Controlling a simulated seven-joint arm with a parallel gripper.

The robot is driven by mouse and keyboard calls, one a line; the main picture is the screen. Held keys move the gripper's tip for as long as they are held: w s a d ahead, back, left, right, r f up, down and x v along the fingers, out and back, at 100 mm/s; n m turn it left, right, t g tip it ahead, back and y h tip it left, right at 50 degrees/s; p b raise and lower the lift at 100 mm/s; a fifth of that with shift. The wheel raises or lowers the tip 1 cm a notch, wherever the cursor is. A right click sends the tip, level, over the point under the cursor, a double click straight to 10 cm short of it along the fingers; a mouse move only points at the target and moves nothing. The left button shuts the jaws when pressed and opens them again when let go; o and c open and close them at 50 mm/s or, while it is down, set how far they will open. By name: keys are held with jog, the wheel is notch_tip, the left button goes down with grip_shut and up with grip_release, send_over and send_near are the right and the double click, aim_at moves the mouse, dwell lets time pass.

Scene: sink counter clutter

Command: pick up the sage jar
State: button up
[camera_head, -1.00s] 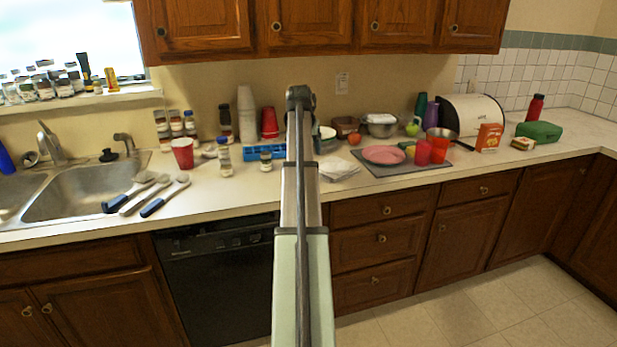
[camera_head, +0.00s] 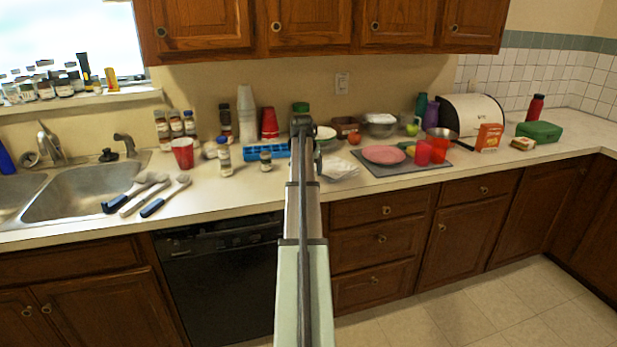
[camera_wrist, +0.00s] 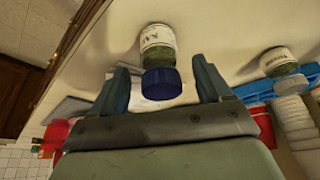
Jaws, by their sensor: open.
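In the wrist view a jar (camera_wrist: 158,42) with greenish contents, a blue lid and a pale label stands on the counter. The label is hard to read, but this looks like the sage jar. My gripper (camera_wrist: 162,66) is open, with one finger on each side of the lid as seen in the picture. No contact shows, and I cannot tell how far the lid is from the fingers in depth.
A second labelled jar (camera_wrist: 279,61) stands to the right in the wrist view, by the blue rack (camera_wrist: 237,92). Stacked white cups (camera_wrist: 293,118) are near it. In the head view a white napkin (camera_head: 338,168) and a pink plate (camera_head: 384,154) lie right of my arm.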

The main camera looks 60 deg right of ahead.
jog(key=shift+x, duration=1.3)
jog(key=c, duration=1.1)
jog(key=shift+r, duration=0.1)
jog(key=shift+c, duration=0.2)
